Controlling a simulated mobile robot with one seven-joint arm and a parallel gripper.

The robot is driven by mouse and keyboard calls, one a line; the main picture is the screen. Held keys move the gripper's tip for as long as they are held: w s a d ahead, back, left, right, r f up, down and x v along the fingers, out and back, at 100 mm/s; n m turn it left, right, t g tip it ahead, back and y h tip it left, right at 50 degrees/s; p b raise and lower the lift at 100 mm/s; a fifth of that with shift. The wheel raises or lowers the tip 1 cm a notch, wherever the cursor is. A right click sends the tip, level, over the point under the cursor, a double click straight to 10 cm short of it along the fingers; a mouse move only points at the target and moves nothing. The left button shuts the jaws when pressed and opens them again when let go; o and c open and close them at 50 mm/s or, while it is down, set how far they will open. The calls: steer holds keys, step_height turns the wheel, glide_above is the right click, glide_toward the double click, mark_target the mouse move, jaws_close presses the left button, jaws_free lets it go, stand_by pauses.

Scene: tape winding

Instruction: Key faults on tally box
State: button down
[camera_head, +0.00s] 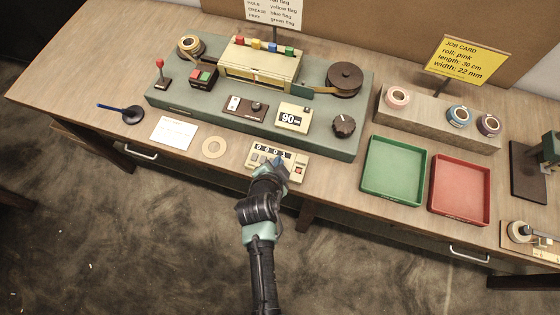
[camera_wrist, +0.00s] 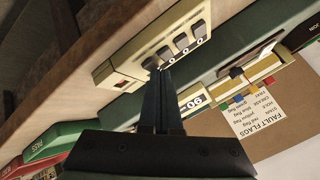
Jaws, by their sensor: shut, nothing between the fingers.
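The cream tally box (camera_head: 297,176) sits at the front edge of the bench, below the green machine base. Its counter window shows several digits, mostly zeros; I cannot read the last one surely. It also shows in the wrist view (camera_wrist: 130,68), with a row of dark keys or wheels along it. My gripper (camera_head: 277,165) is over the box, fingers closed together and empty. In the wrist view its fingertips (camera_wrist: 161,68) are at the box's key row; I cannot tell whether they touch it. My wrist hides part of the box's front in the head view.
The winding machine (camera_head: 180,98) stands behind, with coloured flags on top. A fault flags card (camera_wrist: 283,110) is behind it. A cardboard ring (camera_head: 214,147) and white card (camera_head: 173,133) lie left. Green (camera_head: 366,182) and red (camera_head: 434,195) trays lie right, near the yellow job card (camera_head: 468,60).

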steer(key=shift+r+p, duration=0.3)
steer(key=shift+r, duration=0.25)
step_height(320, 180, up, 5)
steer(key=p, duration=0.4)
stand_by(2.5)
steer(key=r+n+p, duration=0.1)
steer(key=n+p, duration=0.1)
steer(key=n, duration=0.4)
steer(key=a+r+n+p, duration=0.1)
steer(key=n+p, duration=0.2)
steer(key=n, duration=0.3)
steer(key=r+n+y+p, duration=0.1)
steer(key=r+n+p, duration=0.1)
steer(key=n, duration=0.5)
steer(key=shift+w+a+p, duration=0.35)
steer(key=shift+p, duration=0.3)
steer(key=shift+f, duration=0.2)
